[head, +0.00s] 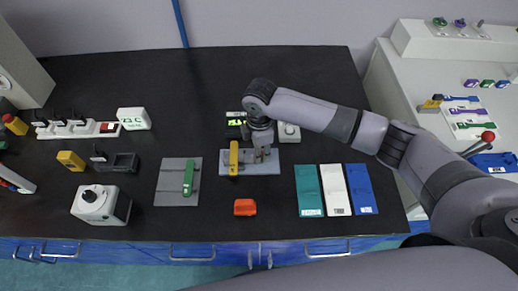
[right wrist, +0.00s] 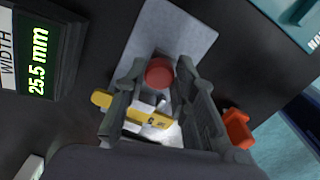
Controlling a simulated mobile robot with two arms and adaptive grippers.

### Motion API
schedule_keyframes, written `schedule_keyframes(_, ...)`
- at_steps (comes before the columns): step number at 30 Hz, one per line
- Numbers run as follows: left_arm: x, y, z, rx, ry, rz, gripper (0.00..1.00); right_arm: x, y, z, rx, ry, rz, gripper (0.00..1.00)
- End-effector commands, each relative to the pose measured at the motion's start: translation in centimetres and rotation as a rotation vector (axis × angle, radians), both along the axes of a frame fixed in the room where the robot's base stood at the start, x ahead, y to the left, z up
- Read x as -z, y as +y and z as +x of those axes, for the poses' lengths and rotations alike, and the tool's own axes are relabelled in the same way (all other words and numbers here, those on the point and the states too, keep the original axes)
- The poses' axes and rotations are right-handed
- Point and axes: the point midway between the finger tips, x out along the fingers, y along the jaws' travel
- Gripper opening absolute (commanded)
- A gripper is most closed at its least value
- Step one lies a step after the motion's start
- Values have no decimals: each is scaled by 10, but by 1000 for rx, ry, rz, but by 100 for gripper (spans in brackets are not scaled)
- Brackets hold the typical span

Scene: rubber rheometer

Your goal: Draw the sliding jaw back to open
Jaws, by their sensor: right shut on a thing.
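A light grey plate (head: 265,169) on the black bench carries a yellow bar (head: 233,158) near its left end. In the right wrist view the plate (right wrist: 178,32), the yellow bar (right wrist: 103,98) and a round red knob (right wrist: 160,72) show. My right gripper (head: 262,155) reaches down over the plate, just right of the yellow bar. In the right wrist view my right gripper's fingers (right wrist: 160,75) stand on both sides of the red knob and hold it. The sliding jaw under the knob is mostly hidden by the gripper. My left gripper is not in view.
A width display (right wrist: 38,55) reads 25.5 mm. A red-orange block (head: 245,207) lies in front of the plate. Left stands a grey plate with a green bar (head: 188,178); right lie teal (head: 309,190), white (head: 335,190) and blue (head: 361,189) cards.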

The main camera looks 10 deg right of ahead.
Motion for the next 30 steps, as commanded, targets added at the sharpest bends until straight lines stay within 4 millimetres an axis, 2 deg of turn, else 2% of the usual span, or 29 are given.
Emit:
schedule_keyframes(7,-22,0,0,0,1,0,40,-3,-28,-6,3,3,-3,0)
schedule_keyframes(16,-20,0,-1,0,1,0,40,0,-32,-5,4,2,-7,0)
schedule_keyframes(17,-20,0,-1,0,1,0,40,0,-32,-5,4,2,-7,27)
schedule_keyframes(25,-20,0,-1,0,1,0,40,0,-31,-6,2,1,-3,45)
schedule_keyframes(30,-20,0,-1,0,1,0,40,0,-30,-6,1,1,-1,46)
